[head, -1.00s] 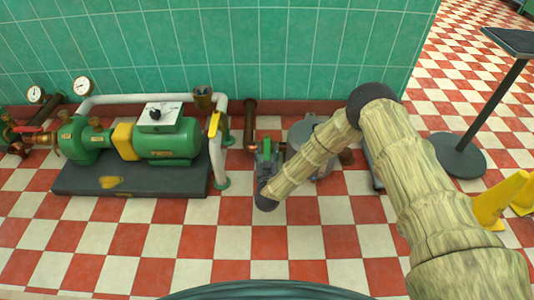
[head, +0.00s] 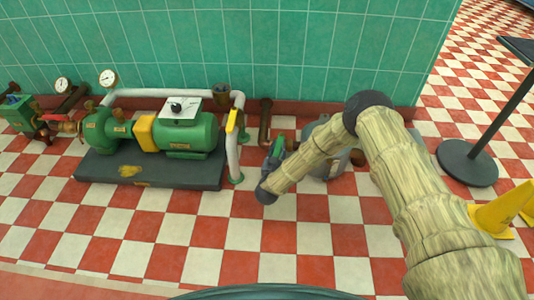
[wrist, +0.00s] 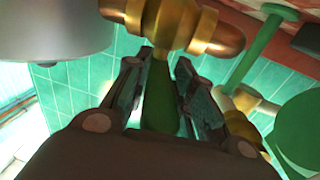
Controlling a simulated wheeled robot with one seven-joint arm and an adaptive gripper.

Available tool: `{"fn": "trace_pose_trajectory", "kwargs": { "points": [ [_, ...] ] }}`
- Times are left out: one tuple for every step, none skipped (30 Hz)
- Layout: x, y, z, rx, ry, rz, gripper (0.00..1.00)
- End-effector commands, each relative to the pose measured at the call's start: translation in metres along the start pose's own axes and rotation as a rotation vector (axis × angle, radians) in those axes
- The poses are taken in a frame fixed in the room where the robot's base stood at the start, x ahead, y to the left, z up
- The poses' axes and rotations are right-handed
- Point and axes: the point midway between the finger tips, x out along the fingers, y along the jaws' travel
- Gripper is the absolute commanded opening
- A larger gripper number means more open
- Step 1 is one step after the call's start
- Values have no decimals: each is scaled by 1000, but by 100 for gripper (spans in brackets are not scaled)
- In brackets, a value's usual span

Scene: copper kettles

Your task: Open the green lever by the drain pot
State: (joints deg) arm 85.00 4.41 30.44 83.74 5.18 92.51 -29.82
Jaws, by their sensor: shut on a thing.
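The green lever (wrist: 158,98) runs between my two fingers in the wrist view and joins a brass and copper valve (wrist: 176,26) above it. In the head view a small part of the lever (head: 278,143) shows at the tip of my gripper (head: 274,155). My gripper (wrist: 160,85) is shut on the lever, one finger on each side. The grey drain pot (head: 317,133) stands to the right, partly hidden behind my forearm. A pale grey rounded surface, likely the pot (wrist: 60,25), fills the upper left of the wrist view.
A green pump (head: 180,140) with gauges stands on a dark base (head: 150,172) to the left. A white pipe with a yellow lever (head: 232,120) rises between pump and gripper. The near floor is clear.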

Motion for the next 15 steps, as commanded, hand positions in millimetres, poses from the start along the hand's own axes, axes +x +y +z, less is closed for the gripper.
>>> {"fn": "trace_pose_trajectory", "kwargs": {
  "points": [
    [5,2,-3,2,0,39,0],
    [7,4,-2,2,0,63,0],
    [9,5,-2,2,-1,94,0],
    [10,4,-2,2,-1,116,0],
    [11,3,-2,2,0,138,0],
    [12,1,-2,1,0,165,0],
    [12,-1,-2,1,0,184,0],
    [12,-3,-1,1,-1,203,0],
    [12,-6,-1,2,-1,228,0],
    [13,-7,-1,2,0,246,0],
    [13,-8,-1,2,1,263,0],
    [14,-10,-1,1,1,284,0],
    [14,-11,-1,1,1,298,0],
    [14,-12,0,0,0,312,0],
    [15,-13,0,0,1,328,0]
  ]
}}
